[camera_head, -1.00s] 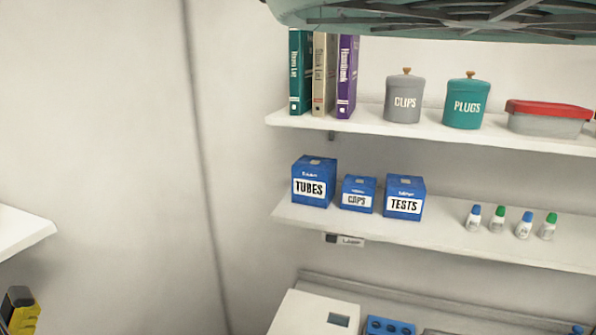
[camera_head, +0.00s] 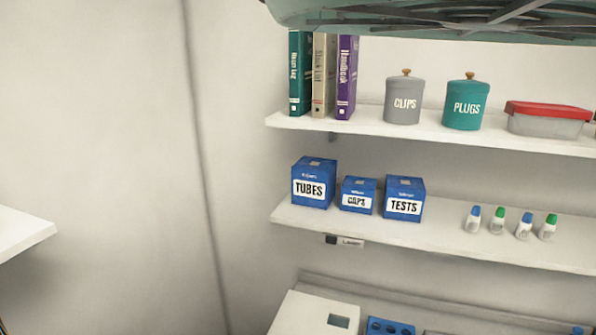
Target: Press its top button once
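No button that I can make out shows in this view. A white device (camera_head: 305,312) with a small grey screen (camera_head: 339,320) stands at the bottom edge, cut off by the frame, so its lower part is hidden. Whether it is the thing with the top button, I cannot tell. My gripper is not in view.
A middle shelf (camera_head: 430,236) holds blue boxes marked TUBES (camera_head: 313,185), CAPS and TESTS, plus several small bottles. An upper shelf (camera_head: 375,123) holds books, canisters and a red-lidded tub (camera_head: 547,120). A teal ribbed object (camera_head: 430,15) crosses the top. A white ledge (camera_head: 22,232) is at left.

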